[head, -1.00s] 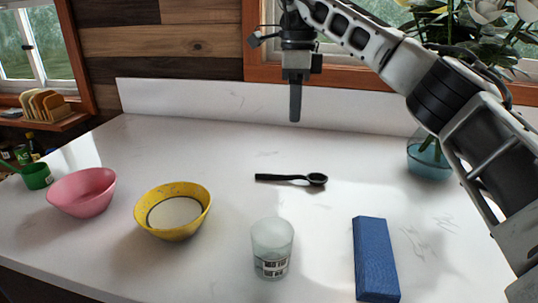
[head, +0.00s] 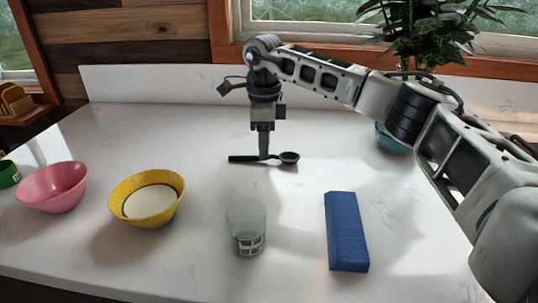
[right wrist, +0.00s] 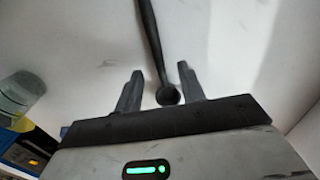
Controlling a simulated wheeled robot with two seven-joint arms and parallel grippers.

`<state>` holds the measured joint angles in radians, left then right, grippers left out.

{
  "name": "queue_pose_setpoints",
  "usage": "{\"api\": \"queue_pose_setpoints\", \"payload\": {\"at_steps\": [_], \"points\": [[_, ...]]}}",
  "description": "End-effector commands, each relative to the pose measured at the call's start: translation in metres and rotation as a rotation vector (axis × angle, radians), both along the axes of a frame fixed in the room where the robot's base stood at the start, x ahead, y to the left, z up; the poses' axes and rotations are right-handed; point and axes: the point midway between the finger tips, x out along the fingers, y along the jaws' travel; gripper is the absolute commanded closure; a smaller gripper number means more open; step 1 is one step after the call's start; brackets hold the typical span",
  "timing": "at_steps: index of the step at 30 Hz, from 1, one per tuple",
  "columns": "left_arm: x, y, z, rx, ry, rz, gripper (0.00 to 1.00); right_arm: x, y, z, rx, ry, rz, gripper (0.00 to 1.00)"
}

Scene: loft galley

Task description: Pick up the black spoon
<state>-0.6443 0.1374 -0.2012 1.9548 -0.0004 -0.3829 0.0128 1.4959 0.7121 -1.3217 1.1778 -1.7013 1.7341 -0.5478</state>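The black spoon (head: 288,158) lies on the white counter, its bowl to the right and its handle to the left in the head view. My right gripper (head: 264,154) points down over the spoon's middle, its fingertips close to it. In the right wrist view, the gripper (right wrist: 160,69) is open, with one finger on each side of the dark spoon (right wrist: 153,45). A gap shows between the spoon and each finger there. Whether the fingertips touch the counter I cannot tell. My left gripper is out of view.
A clear glass (head: 246,228) and a blue block (head: 346,232) stand nearer the front. A yellow bowl (head: 147,213) and a pink bowl (head: 52,187) are at left. A plant (head: 420,30) is at back right. The counter around the spoon is clear.

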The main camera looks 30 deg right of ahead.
Motion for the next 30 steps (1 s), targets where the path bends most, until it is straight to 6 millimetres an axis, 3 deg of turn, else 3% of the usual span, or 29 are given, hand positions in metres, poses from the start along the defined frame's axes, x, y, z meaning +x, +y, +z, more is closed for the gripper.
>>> {"api": "queue_pose_setpoints", "payload": {"at_steps": [5,12,13,17,30], "points": [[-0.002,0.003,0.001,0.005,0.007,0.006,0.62,-0.001,0.000,-0.020,0.001,0.001,-0.001,0.60],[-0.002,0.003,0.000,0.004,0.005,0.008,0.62,0.000,0.000,-0.023,0.000,-0.001,-0.001,0.60],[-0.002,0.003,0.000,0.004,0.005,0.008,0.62,0.000,0.000,-0.023,0.000,-0.001,-0.001,0.63],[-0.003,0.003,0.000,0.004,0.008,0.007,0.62,0.000,0.000,-0.023,0.000,-0.001,-0.001,0.99],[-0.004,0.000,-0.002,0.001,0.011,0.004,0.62,0.000,0.000,-0.021,0.001,-0.002,-0.001,1.00]]}}
